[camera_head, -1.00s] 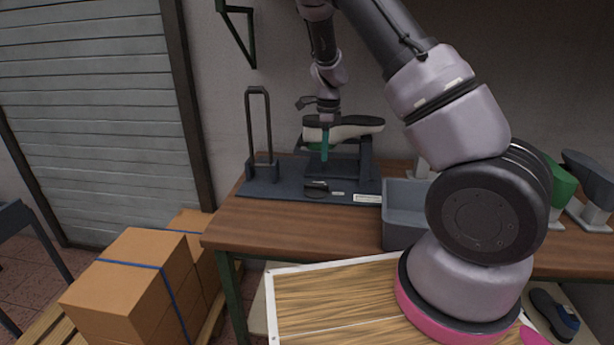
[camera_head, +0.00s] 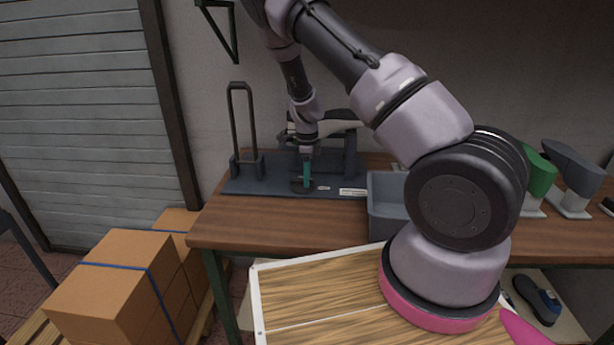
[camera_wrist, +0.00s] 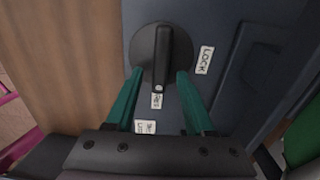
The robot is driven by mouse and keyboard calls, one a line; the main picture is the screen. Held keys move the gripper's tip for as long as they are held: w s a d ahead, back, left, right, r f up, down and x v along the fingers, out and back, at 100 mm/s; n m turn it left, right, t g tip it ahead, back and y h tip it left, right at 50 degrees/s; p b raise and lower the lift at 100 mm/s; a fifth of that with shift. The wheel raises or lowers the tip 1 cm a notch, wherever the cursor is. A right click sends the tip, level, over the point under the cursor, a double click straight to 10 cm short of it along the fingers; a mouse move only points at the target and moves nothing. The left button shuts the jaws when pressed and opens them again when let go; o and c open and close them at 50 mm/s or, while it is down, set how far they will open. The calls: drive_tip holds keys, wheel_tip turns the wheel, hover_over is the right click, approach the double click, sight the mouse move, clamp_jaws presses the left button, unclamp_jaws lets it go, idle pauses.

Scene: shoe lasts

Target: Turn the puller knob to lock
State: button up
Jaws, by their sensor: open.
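The puller knob (camera_wrist: 162,58) is a black round disc with a raised bar grip, on a dark blue-grey base plate (camera_head: 262,187). In the wrist view its bar points down toward a small white label (camera_wrist: 157,101). The LOCK label (camera_wrist: 204,60) is to the right of the knob, and another label (camera_wrist: 145,127) is lower left. My gripper (camera_wrist: 158,84) is open, its two teal fingers on either side of the bar with gaps. In the head view my gripper (camera_head: 307,185) is over the knob, mostly hiding it. Whether the fingers touch the disc I cannot tell.
An upright black frame (camera_head: 243,125) stands on the plate to the left. A grey bin (camera_head: 385,207) is to the right on the wooden table (camera_head: 275,228). Green and dark shoe lasts (camera_head: 540,175) stand further right.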

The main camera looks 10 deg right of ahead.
clamp_jaws()
idle(0.3)
drive_tip(key=n, duration=0.5)
drive_tip(key=shift+w, duration=0.4)
drive_tip(key=n, duration=0.4)
drive_tip(key=shift+w+a, duration=0.1)
drive_tip(key=shift+w, duration=0.2)
drive_tip(key=n, duration=0.5)
drive_tip(key=shift+w+a, duration=0.2)
drive_tip(key=shift+w, duration=0.05)
drive_tip(key=shift+w+a+n, duration=0.1)
drive_tip(key=shift+a+n, duration=0.05)
drive_tip(key=shift+n, duration=0.8)
drive_tip(key=shift+w+a+n, duration=0.1)
drive_tip(key=shift+n, duration=0.85)
